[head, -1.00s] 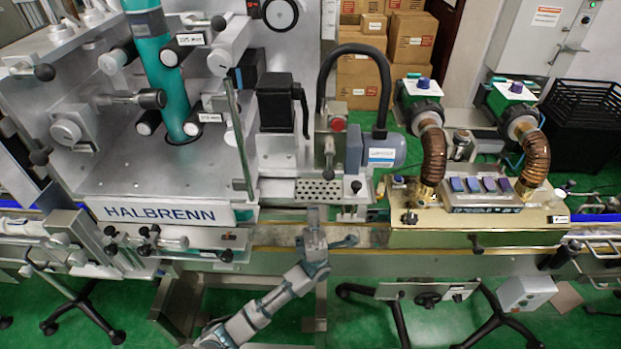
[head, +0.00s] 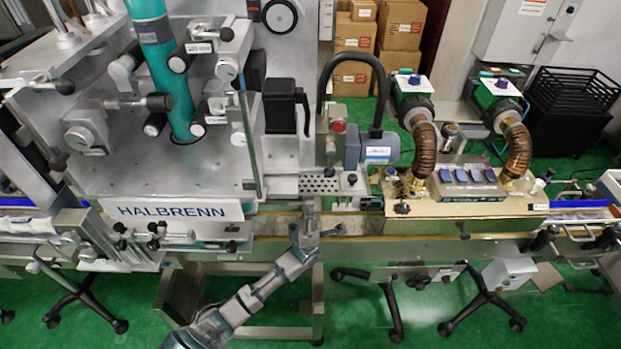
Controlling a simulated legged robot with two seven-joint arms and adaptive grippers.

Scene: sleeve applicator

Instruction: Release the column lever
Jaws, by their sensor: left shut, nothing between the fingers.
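A steel column stands right of the labelling machine. A thin upright lever with a dark knob (head: 331,148) is on its front, below a red button; I cannot tell for sure that it is the column lever, nor whether it is locked. My left gripper (head: 308,208) is shut and empty. It points up the picture, over the conveyor's front side, below the perforated plate (head: 318,185) and the column in the picture. It appears apart from the lever. My right gripper is not in view.
The HALBRENN machine (head: 180,211) fills the left side. A black curved hose and a grey-blue motor (head: 372,150) are beside the column. A brass-coloured heat tunnel (head: 460,208) with two brown ducts sits on the conveyor at the right.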

